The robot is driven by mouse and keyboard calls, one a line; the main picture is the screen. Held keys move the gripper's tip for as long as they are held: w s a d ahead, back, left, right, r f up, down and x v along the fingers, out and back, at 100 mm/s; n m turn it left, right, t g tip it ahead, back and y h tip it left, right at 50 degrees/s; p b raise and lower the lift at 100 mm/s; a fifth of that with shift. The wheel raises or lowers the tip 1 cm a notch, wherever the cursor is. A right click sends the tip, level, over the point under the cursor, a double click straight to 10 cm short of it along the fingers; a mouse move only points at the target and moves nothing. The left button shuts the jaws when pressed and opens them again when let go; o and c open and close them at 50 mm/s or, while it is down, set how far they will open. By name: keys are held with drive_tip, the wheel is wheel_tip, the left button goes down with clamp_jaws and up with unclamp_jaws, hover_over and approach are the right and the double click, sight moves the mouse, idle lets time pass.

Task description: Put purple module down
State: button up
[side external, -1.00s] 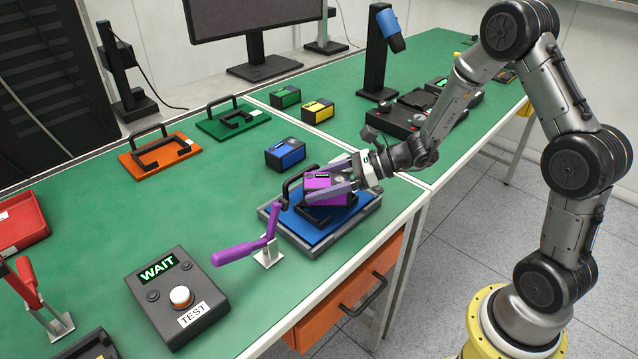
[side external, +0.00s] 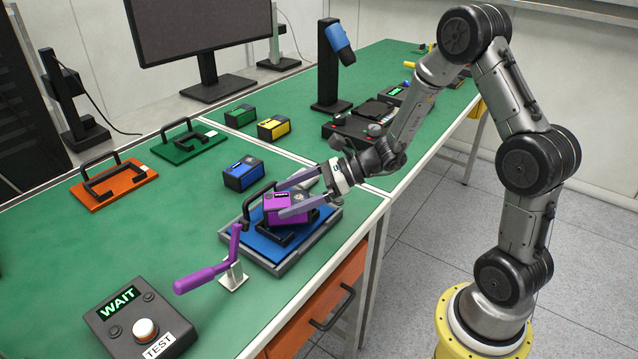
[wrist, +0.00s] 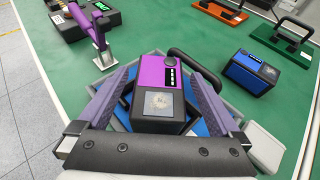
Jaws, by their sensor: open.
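The purple module (side external: 283,206) sits upright within the blue profile frame (side external: 264,243), which rests in a grey tray (side external: 292,268) near the table's front edge. My gripper (side external: 291,204) is open, its two fingers on either side of the module. In the wrist view the module (wrist: 166,85) lies between the spread fingers, with a gap showing on each side. The black handle (wrist: 198,66) of the frame stands just beyond the module. The module's underside is hidden, so I cannot tell how it is seated.
A purple toggle clamp (side external: 215,270) stands at the tray's left. A WAIT/TEST box (side external: 140,318) is at front left. Blue (side external: 243,174), yellow (side external: 273,128) and green (side external: 240,116) modules stand behind. Orange (side external: 113,184) and green (side external: 188,143) handled plates lie back left.

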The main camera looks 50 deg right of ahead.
drive_tip(key=v, duration=0.8)
drive_tip(key=s+a+r+n+g+h, duration=0.35)
drive_tip(key=s+a+n+g, duration=0.4)
drive_tip(key=s+n, duration=0.7)
drive_tip(key=s+d+r+n+t+h, duration=0.3)
drive_tip(key=s+n+h, duration=0.3)
drive_tip(key=n, duration=0.6)
drive_tip(key=shift+s+d+r+t, duration=0.25)
drive_tip(key=shift+d+r+t, duration=0.1)
drive_tip(key=shift+d+r, duration=0.5)
drive_tip(key=shift+f+n, duration=0.1)
drive_tip(key=shift+n, duration=0.15)
